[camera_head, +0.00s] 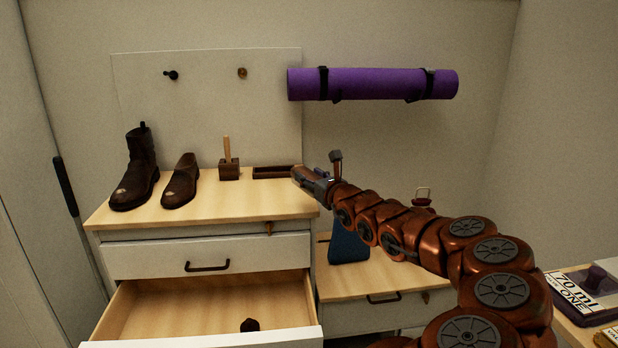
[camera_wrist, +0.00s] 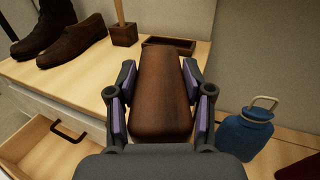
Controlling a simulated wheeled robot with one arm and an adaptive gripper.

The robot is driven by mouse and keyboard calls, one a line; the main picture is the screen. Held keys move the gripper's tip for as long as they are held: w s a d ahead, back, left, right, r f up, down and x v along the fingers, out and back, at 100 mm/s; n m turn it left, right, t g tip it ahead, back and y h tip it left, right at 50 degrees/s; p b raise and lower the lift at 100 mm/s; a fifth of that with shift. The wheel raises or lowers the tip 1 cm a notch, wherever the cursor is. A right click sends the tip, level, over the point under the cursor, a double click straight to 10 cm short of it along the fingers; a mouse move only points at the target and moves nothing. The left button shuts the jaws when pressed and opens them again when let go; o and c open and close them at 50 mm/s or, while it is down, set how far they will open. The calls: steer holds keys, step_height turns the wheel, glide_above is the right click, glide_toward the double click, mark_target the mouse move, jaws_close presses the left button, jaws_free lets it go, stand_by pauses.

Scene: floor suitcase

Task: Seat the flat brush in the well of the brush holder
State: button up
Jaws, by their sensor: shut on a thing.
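The flat brush is a long brown wooden block (camera_wrist: 160,110), gripped between the purple pads of my gripper (camera_wrist: 160,72). In the head view my gripper (camera_head: 318,182) is above the right end of the dresser top, with the flat brush (camera_head: 304,176) pointing left. A low dark wooden tray with a long recess, seemingly the brush holder (camera_head: 262,174), lies at the back of the dresser top; it also shows in the wrist view (camera_wrist: 180,41), just beyond the brush. The brush's far end partly covers it. I cannot tell whether they touch.
A small dark block with an upright stick (camera_head: 229,172) stands left of the tray. A boot (camera_head: 137,175) and a shoe (camera_head: 181,184) stand further left. The drawer (camera_head: 200,305) below is open. A blue bottle (camera_wrist: 246,134) stands on the lower surface to the right.

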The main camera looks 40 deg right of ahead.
steer(key=w+a+f+n+g+y, duration=0.2)
steer(key=a+f+n+y, duration=0.2)
steer(key=a, duration=1)
steer(key=w+a+f+n+g+y, duration=0.2)
steer(key=a+f+n+y, duration=0.3)
steer(key=a+y, duration=0.4)
steer(key=w+a+f+n+g+y, duration=0.3)
steer(key=a+f+n+y, duration=0.2)
steer(key=a, duration=1.4)
steer(key=shift+w+a+f+y, duration=0.1)
steer(key=shift+a+f+y, duration=0.05)
steer(key=shift+f+y, duration=0.55)
steer(key=shift+r, duration=0.15)
